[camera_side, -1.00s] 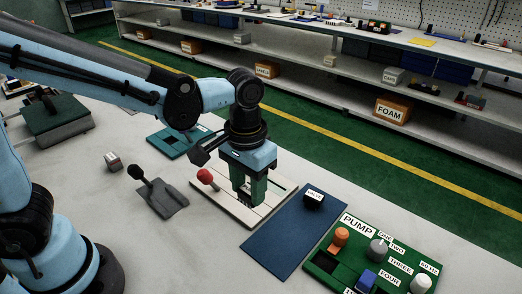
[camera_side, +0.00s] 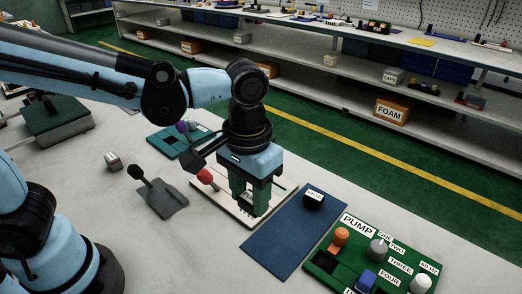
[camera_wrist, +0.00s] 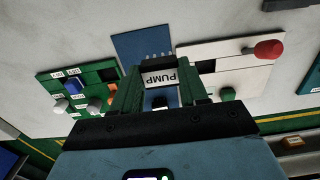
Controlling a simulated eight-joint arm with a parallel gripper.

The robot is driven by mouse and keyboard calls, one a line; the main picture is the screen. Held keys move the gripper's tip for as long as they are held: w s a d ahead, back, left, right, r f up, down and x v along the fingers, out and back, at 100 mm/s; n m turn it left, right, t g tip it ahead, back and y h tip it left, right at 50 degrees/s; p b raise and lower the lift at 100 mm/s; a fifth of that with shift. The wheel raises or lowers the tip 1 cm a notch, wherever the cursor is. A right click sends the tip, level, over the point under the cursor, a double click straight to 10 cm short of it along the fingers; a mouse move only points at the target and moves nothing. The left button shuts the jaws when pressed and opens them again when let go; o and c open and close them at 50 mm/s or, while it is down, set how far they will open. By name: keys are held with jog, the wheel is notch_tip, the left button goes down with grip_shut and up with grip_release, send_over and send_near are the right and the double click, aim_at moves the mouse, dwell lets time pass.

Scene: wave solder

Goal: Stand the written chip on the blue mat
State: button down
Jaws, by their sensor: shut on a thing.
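My gripper (camera_side: 250,203) is shut on a dark chip with a white PUMP label (camera_wrist: 159,77). The chip's pins show beyond the label in the wrist view. In the side view, my fingers and the chip are in front of the pale board (camera_side: 225,208) with the red-knobbed lever (camera_side: 206,176). The blue mat (camera_side: 283,243) lies just right of that board; it also shows in the wrist view (camera_wrist: 130,46). A small black block with a white label (camera_side: 314,200) stands at the mat's far end. Most of the mat is bare.
A green board (camera_side: 318,280) marked PUMP, with orange, grey, blue and white knobs, lies right of the mat.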

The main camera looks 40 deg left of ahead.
jog(key=w+d+f, duration=0.2)
jog(key=w, duration=0.3)
jog(key=w+d+f, duration=0.1)
jog(key=w+d, duration=0.1)
jog(key=w, duration=0.3)
jog(key=shift+w+f, duration=0.2)
jog(key=shift+f, duration=0.2)
jog(key=shift+f, duration=3)
jog(key=shift+f, duration=0.45)
jog(key=c, duration=0.5)
grip_release()
